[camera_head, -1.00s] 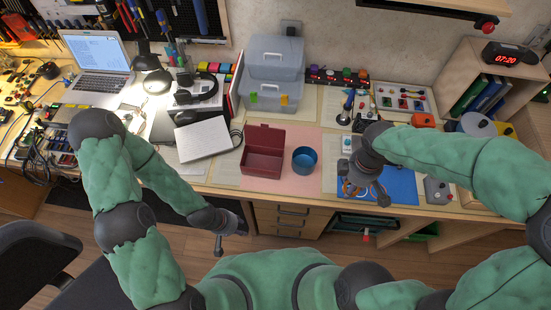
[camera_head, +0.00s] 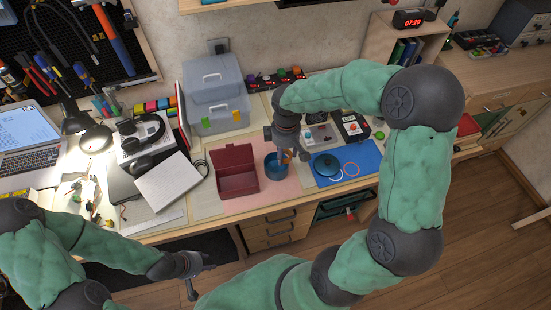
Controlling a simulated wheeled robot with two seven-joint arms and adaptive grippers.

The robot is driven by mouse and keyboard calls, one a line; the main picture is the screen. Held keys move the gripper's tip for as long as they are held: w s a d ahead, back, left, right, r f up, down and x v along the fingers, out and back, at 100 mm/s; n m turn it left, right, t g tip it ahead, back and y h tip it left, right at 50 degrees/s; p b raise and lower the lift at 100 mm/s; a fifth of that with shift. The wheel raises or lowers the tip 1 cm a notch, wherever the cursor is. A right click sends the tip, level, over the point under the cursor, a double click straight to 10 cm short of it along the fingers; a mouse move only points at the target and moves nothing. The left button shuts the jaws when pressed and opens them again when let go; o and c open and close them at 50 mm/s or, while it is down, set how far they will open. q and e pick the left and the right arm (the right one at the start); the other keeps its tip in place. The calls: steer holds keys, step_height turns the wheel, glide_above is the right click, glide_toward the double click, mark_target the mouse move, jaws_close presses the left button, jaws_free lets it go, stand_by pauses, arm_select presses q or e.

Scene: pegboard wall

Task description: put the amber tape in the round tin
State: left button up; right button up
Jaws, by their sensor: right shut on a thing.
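The round tin (camera_head: 272,170) is a blue open cylinder on the pink mat, right of the dark red box. My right gripper (camera_head: 289,157) is at the tin's right rim, pointing down, and hides part of the tin. It is shut on the amber tape, which is mostly hidden by the fingers; I cannot tell whether the tape is inside the rim. My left gripper (camera_head: 200,275) is open and empty in front of the desk, low in the view.
The open dark red box (camera_head: 237,183) stands left of the tin. A blue mat (camera_head: 366,154) at right holds a round blue lid (camera_head: 326,164), an orange ring (camera_head: 351,169) and a white ring. A grey toolbox (camera_head: 216,95) stands behind.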

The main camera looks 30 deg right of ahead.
steer(key=shift+w+a+f+b, duration=0.1)
steer(key=shift+w+f+b, duration=0.55)
steer(key=shift+f, duration=0.85)
steer(key=shift+w+d+f+b, duration=0.1)
steer(key=shift+w+f+b, duration=0.25)
steer(key=shift+w+f, duration=0.9)
steer(key=shift+w+a+f+b, duration=0.1)
steer(key=shift+w+f+b, duration=0.45)
steer(key=shift+f, duration=1.2)
steer(key=shift+f, duration=0.45)
steer(key=shift+f+b, duration=0.15)
steer(key=shift+b, duration=0.15)
steer(key=o, duration=0.9)
